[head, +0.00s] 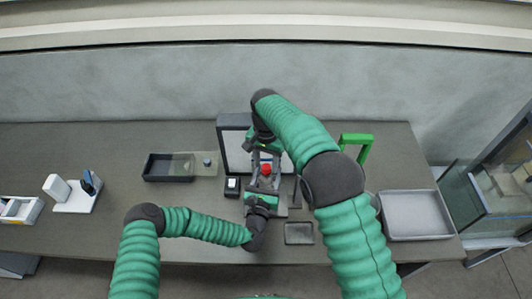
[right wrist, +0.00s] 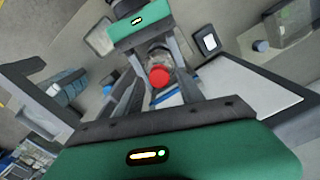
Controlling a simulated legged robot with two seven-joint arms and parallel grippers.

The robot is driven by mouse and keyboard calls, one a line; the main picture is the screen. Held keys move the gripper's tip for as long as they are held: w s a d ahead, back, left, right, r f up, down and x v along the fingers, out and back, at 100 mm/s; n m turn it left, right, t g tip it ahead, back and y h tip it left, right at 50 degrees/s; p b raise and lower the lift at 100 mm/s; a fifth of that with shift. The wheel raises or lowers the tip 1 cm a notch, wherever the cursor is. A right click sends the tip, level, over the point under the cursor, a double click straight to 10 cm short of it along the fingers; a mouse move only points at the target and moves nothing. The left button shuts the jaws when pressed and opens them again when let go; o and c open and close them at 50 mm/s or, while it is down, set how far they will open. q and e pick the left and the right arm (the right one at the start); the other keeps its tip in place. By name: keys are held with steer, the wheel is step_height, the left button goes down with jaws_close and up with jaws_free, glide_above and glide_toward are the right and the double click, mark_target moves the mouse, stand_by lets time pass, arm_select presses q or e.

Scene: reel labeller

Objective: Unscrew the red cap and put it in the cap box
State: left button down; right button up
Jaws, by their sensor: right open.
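The red cap (head: 266,169) sits at the middle of the table on top of a clear container (right wrist: 158,55). In the right wrist view the red cap (right wrist: 159,76) shows from above, between my right gripper's fingers. My right gripper (head: 264,158) is open and reaches in over the cap from the back. My left gripper (head: 263,186) is at the container from the front, its fingers on either side of it. Whether they touch it is unclear. A small grey tray (head: 299,234) lies just front right; I cannot tell if it is the cap box.
A dark framed panel (head: 234,122) stands behind the grippers. A black-and-white block (head: 232,186) is close on the left. A black tray (head: 167,168) lies farther left. A green arch (head: 357,141) and a large grey tray (head: 415,215) are on the right.

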steer(key=shift+f, duration=0.45)
jaws_close()
steer(key=n, duration=0.9)
steer(key=shift+r, duration=0.1)
